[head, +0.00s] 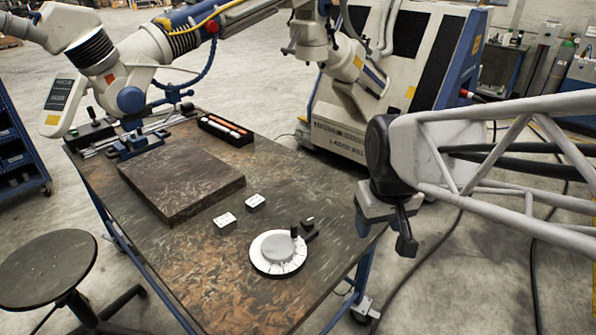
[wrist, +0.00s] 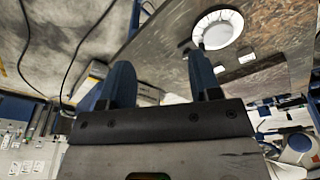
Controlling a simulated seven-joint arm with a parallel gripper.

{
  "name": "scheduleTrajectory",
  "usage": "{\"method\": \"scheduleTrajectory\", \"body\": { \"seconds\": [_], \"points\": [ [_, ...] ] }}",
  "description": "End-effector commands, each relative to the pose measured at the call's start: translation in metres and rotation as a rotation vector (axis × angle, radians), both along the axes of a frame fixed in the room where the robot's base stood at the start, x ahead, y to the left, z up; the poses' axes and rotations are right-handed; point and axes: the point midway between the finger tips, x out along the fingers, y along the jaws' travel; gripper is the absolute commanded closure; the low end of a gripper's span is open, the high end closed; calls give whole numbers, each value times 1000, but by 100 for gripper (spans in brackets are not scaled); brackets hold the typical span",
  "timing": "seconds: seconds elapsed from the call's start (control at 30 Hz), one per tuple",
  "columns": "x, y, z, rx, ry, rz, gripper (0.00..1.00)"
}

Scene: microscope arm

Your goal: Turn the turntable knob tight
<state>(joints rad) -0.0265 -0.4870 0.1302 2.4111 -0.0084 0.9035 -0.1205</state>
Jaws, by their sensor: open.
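The turntable (head: 278,254) is a white disc with a grey raised centre, lying near the table's front right edge in the head view. It also shows at the upper right in the wrist view (wrist: 217,29). A small black upright knob (head: 294,232) stands at its far rim, beside a black bracket with a white mark (head: 310,229). In the wrist view, a dark piece that may be the knob (wrist: 198,35) is at the disc's rim. My gripper (head: 385,232) is open and empty, right of the turntable, apart from it and beyond the table edge. Its two blue fingers (wrist: 160,62) show in the wrist view.
Two small white blocks (head: 225,219) (head: 255,201) lie behind the turntable. A dark slab (head: 180,180) covers the table's left middle. A black tray with orange-and-white pieces (head: 225,131) sits at the back. A large robot arm (head: 130,98) stands behind, and a stool (head: 48,268) at left.

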Motion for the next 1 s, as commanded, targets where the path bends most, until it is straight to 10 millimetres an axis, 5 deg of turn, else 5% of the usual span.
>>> {"method": "scheduleTrajectory", "body": {
  "seconds": [0.57,1.0],
  "points": [
    [131,32,-46,-32,79,268,43],
    [221,65,-110,-49,135,471,43]
  ]
}}
